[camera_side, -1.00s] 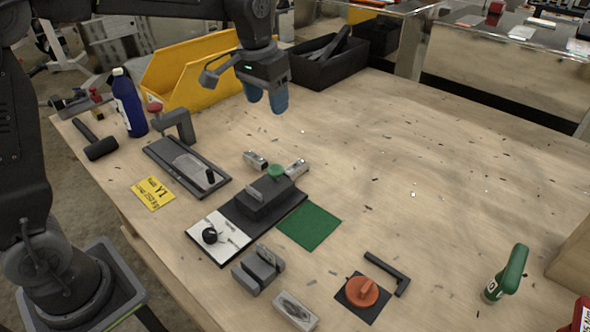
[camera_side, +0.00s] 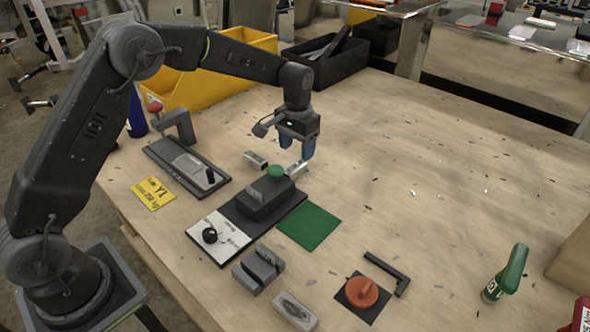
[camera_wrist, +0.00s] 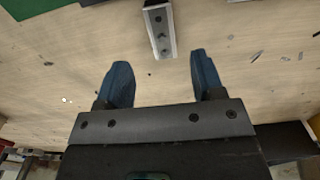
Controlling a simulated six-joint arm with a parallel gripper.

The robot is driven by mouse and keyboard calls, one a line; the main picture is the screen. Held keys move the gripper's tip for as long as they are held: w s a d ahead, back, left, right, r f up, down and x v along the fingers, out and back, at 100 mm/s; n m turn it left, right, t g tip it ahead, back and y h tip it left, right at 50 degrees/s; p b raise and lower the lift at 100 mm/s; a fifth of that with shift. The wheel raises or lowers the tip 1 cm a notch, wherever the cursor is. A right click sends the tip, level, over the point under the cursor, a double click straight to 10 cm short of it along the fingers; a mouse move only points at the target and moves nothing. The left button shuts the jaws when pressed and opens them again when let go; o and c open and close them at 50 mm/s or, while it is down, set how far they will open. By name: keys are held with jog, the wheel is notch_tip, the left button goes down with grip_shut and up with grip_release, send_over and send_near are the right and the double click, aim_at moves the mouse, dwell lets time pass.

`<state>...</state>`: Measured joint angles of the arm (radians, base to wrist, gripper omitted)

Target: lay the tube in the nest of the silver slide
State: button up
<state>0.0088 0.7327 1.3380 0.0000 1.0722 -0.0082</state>
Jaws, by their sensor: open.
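Two short silver pieces lie on the table in the side view, a left one (camera_side: 255,160) and a right one (camera_side: 294,170); I cannot tell for sure which is the tube. The wrist view shows a silver piece with dark holes (camera_wrist: 160,30), apparently the right one, ahead of the fingertips and roughly centred between them. My gripper (camera_side: 297,154) is open and empty, just above and behind the right piece; its blue fingers also show in the wrist view (camera_wrist: 160,75). A silver plate with a black knob (camera_side: 190,168), possibly the slide, lies on a dark base; its nest is not clear.
A dark block with a green knob (camera_side: 275,172) stands close in front of the silver pieces, beside a green mat (camera_side: 309,227). A grey clamp-like post (camera_side: 180,124) and yellow bin (camera_side: 215,82) stand behind left.

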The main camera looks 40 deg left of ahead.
aim_at(295, 166)
jog(key=shift+s+a+f, duration=0.1)
jog(key=shift+f, duration=1.3)
jog(key=shift+s+a+f, duration=0.1)
jog(key=shift+f, duration=1.3)
jog(key=c, duration=1.1)
jog(key=shift+r, duration=0.1)
